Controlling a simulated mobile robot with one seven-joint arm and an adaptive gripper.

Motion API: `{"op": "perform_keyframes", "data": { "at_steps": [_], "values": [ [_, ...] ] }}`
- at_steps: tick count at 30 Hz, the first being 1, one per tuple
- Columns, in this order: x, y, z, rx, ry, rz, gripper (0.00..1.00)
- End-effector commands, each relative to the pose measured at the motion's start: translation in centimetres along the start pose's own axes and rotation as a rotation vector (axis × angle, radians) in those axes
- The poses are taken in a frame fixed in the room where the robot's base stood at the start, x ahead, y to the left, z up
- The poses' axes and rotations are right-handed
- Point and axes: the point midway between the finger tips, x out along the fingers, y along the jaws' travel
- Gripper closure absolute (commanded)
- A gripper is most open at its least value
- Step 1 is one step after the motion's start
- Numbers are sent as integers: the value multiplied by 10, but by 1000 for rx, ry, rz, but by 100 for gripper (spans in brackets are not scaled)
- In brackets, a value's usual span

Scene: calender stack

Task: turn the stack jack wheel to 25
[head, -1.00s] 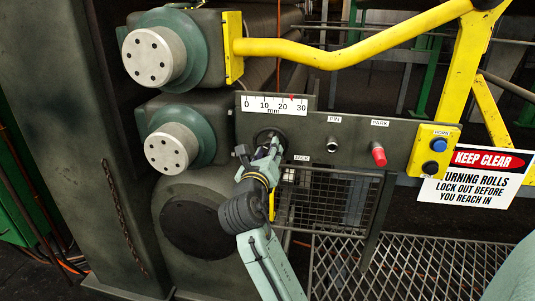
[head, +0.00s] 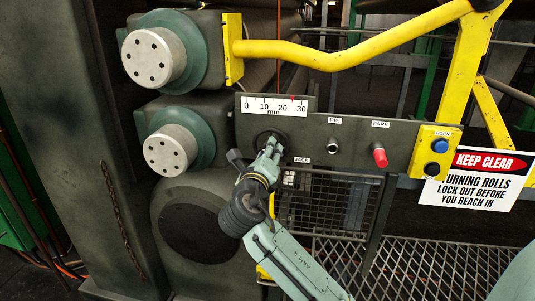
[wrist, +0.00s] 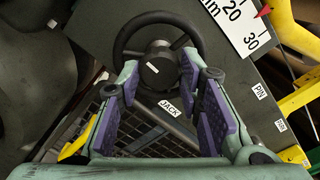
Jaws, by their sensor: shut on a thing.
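The jack wheel (wrist: 157,17) is a dark handwheel with a round hub, seen almost face on in the wrist view. In the head view the wheel (head: 269,135) is partly hidden behind my gripper (head: 272,146). My gripper (wrist: 169,76) has its purple-padded fingers closed on the wheel, one each side of the hub; the exact contact is hard to see. The white mm scale (head: 273,106) above runs from 0 to 30. Its red pointer (head: 292,98) stands about midway between 20 and 30, near 25. The JACK label (wrist: 168,108) shows below the wheel.
Right of the wheel are the PIN knob (head: 332,146), red PARK knob (head: 379,156) and yellow HORN box (head: 434,152). A yellow rail (head: 330,58) crosses above. Rolls with grey end caps (head: 170,150) stand at left. A mesh guard (head: 345,205) hangs below.

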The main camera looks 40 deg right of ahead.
Motion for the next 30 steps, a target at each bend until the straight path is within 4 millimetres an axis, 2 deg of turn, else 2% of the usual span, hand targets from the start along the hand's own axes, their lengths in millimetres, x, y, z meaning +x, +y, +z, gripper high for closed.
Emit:
{"op": "perform_keyframes", "data": {
  "at_steps": [3, 4, 12, 23, 26, 30],
  "values": [
    [0, 0, 0, 1, -1, 1, 95],
    [0, 0, 0, 1, -1, 1, 65],
    [0, 0, 1, 1, -1, 0, 47],
    [-4, 0, 1, 1, -2, 0, 47],
    [-15, 0, 1, 2, -4, 0, 47],
    [-42, 0, 1, 2, -4, 0, 47]
  ]
}}
